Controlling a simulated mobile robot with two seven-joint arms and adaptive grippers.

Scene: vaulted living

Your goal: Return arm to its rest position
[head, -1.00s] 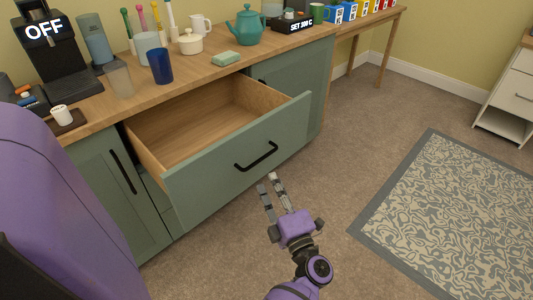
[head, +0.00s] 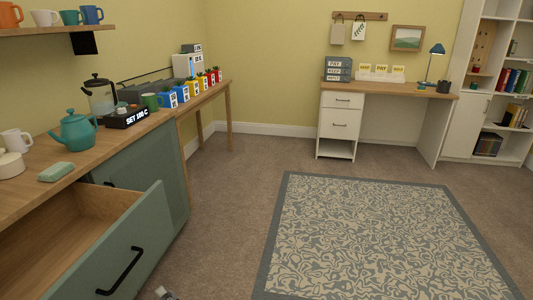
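In the head view, only the tip of one of my grippers (head: 166,293) shows at the bottom edge, below the open drawer's handle. It appears to be the right one, and its fingers are mostly cut off by the frame. It seems apart from the drawer front. My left gripper is out of view. The green drawer (head: 128,238) stands open at the lower left, and the part of its inside that shows is bare wood.
A patterned rug (head: 375,235) lies on the carpet. A white desk (head: 385,89) stands at the back. The floor between is clear.

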